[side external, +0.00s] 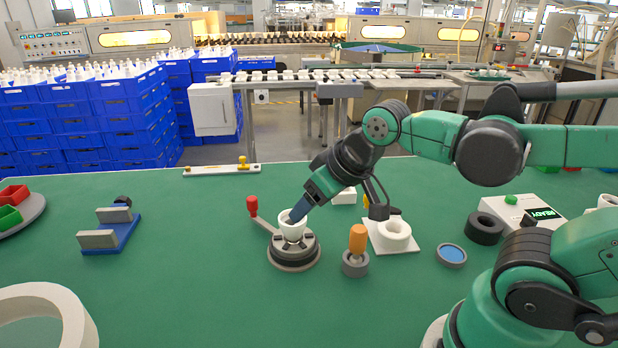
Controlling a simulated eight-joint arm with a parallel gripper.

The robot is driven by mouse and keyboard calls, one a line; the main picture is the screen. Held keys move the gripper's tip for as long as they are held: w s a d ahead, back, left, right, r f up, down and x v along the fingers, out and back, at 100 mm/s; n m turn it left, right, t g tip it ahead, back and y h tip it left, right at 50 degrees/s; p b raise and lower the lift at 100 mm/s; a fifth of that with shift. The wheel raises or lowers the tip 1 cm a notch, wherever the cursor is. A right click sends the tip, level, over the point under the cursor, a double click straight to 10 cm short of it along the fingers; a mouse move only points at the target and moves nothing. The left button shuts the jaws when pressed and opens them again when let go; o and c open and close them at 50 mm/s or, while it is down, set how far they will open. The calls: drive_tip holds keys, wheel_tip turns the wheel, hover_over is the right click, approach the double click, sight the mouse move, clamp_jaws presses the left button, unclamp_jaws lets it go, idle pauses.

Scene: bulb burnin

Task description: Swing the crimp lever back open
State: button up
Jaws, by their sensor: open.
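The crimp lever (265,223) is a grey arm with a red knob (252,205). It sticks out from the crimp fixture (294,254) toward the upper left. The fixture is a round grey and dark base standing on the green table, with a white cup-shaped part (292,229) upright in its centre. My gripper (297,214) comes down from the upper right, with its fingertips at the top of the white part. The fingers are to the right of the red knob and apart from it. The exact finger gap and any contact with the white part are hard to see.
An orange-handled tool (357,243) stands in a grey holder right of the fixture. A white ring on a plate (396,236), a black ring (485,228) and a blue-centred dish (451,255) lie farther right. A blue stand (117,233) is at left; the table between is clear.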

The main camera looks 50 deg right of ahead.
drive_tip(key=w+r+g, duration=0.2)
drive_tip(key=w+r, duration=0.1)
drive_tip(key=w, duration=0.3)
drive_tip(key=m+g, duration=0.2)
drive_tip(key=g, duration=0.2)
hover_over(251, 198)
drive_tip(key=f, duration=0.7)
drive_tip(key=shift+s, duration=0.25)
drive_tip(key=shift+w+d+f+m+g, duration=0.1)
drive_tip(key=shift+w+f+m+g, duration=0.1)
drive_tip(key=shift+f, duration=0.3)
drive_tip(key=shift+w+f+m+g, duration=0.1)
drive_tip(key=shift+f+g, duration=0.1)
drive_tip(key=shift+f, duration=0.3)
wheel_tip(251, 198, down, 5)
drive_tip(key=shift+r, duration=0.1)
clamp_jaws()
